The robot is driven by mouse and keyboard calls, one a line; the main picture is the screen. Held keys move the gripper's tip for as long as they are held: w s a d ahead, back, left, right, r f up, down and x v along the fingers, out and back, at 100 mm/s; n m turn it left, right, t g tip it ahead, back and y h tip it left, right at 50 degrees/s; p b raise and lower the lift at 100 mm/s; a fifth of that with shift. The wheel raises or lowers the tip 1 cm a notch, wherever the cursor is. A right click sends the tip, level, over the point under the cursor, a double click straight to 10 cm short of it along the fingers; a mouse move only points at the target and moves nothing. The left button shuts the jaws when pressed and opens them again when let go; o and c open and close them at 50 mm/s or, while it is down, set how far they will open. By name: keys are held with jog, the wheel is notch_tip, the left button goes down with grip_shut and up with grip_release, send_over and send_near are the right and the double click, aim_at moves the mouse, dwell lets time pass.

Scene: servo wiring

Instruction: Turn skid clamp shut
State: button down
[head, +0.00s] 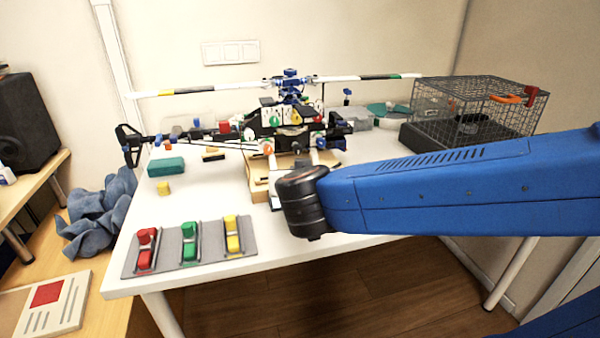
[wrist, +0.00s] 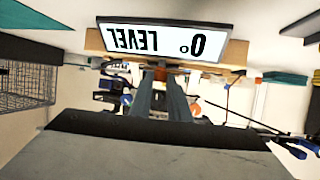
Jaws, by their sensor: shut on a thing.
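A model helicopter (head: 292,118) stands on a wooden stand (head: 258,190) at the middle of the white table, in the head view. My black wrist joint and blue arm cover the front right of the stand, so the gripper is hidden there. In the wrist view my gripper (wrist: 161,72) points toward the stand under the helicopter, with its two grey fingers close together. It is shut on a small part at the stand, which I take to be the skid clamp; the fingers hide most of it. Its turned angle cannot be made out.
A white "LEVEL 0°" plate (wrist: 165,42) sits close by the fingertips, upside down in the wrist view. A wire cage (head: 478,108) stands at the back right. A grey panel (head: 160,262) with red, green and yellow switches lies at the front left. A teal block (head: 166,167) lies left.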

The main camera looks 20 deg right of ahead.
jog(key=shift+r, duration=0.1)
jog(key=c, duration=1.7)
grip_release()
jog(key=shift+o, duration=0.2)
jog(key=shift+s, duration=0.1)
jog(key=v, duration=1.7)
